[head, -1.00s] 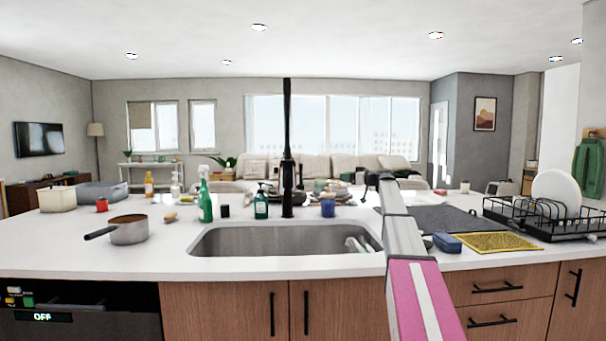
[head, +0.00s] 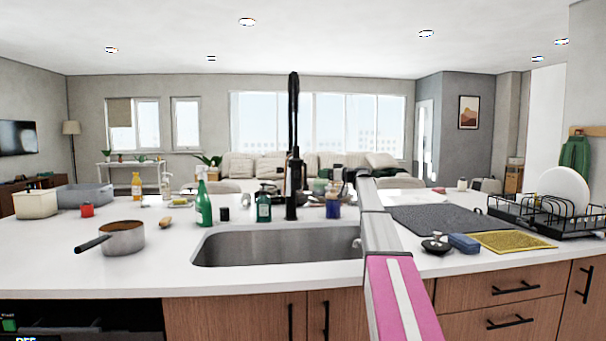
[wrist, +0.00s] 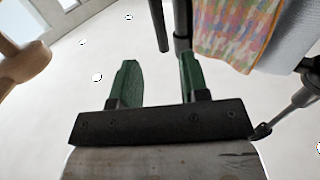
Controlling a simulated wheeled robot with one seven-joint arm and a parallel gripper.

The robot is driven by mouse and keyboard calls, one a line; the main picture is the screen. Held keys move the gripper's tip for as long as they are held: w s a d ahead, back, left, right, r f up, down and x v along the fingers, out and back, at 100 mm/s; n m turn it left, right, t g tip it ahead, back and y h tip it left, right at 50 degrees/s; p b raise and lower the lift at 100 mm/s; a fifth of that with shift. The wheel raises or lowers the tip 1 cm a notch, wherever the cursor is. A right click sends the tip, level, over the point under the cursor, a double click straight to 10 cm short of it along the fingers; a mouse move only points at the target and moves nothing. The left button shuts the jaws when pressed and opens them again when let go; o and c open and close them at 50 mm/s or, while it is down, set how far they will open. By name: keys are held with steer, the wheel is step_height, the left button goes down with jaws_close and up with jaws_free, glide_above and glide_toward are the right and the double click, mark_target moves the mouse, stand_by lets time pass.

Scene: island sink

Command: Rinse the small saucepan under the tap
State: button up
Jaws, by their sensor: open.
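The small saucepan (head: 126,243) stands upright on the white counter left of the sink. It is grey metal with a brown inside, and its dark handle (head: 92,244) points left toward the near edge. The black tap (head: 291,185) rises behind the sink (head: 270,248); no running water shows. My arm reaches over the right end of the sink, hiding part of it. In the wrist view my gripper (wrist: 158,70) has its two green fingers apart with nothing between them. It is well to the right of the saucepan, not touching it.
A green bottle (head: 203,207) and a soap bottle (head: 263,208) stand behind the sink. A dark mat (head: 435,218), a blue sponge (head: 463,243), a yellow cloth (head: 512,241) and a dish rack (head: 560,225) lie right. Counter around the saucepan is mostly clear.

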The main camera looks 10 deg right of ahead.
glide_above(305, 184)
steer(key=shift+w+d, duration=0.1)
steer(key=shift+w, duration=0.3)
jaws_close()
